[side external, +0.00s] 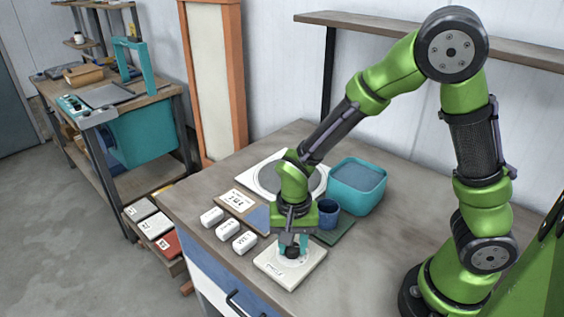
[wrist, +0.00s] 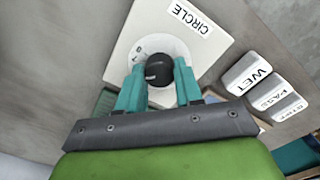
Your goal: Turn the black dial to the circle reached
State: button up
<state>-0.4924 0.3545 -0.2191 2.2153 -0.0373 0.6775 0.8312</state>
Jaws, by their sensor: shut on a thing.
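The black dial (side external: 291,252) sits on a round pale face on a white square plate (side external: 303,271) near the table's front edge. In the wrist view the black dial (wrist: 159,68) lies between my teal fingertips, and the plate carries a label (wrist: 190,15) reading "CIRCLE". My gripper (side external: 292,243) points down over the plate and is shut on the dial; it also shows in the wrist view (wrist: 160,80). The marks on the dial's face are partly hidden and too small to read.
Several white labelled blocks (side external: 228,228) stand left of the plate; in the wrist view, one block (wrist: 248,73) reads "WET". Behind are a card (side external: 237,199), a round grey disc on a white base (side external: 262,167), a blue cup (side external: 328,213) and a teal tub (side external: 358,187). The table's right side is clear.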

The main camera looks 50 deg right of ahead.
dwell(0.4)
jog(key=o, duration=1)
jog(key=shift+o, duration=0.2)
jog(key=shift+r, duration=0.1)
notch_tip(320, 180, up, 17)
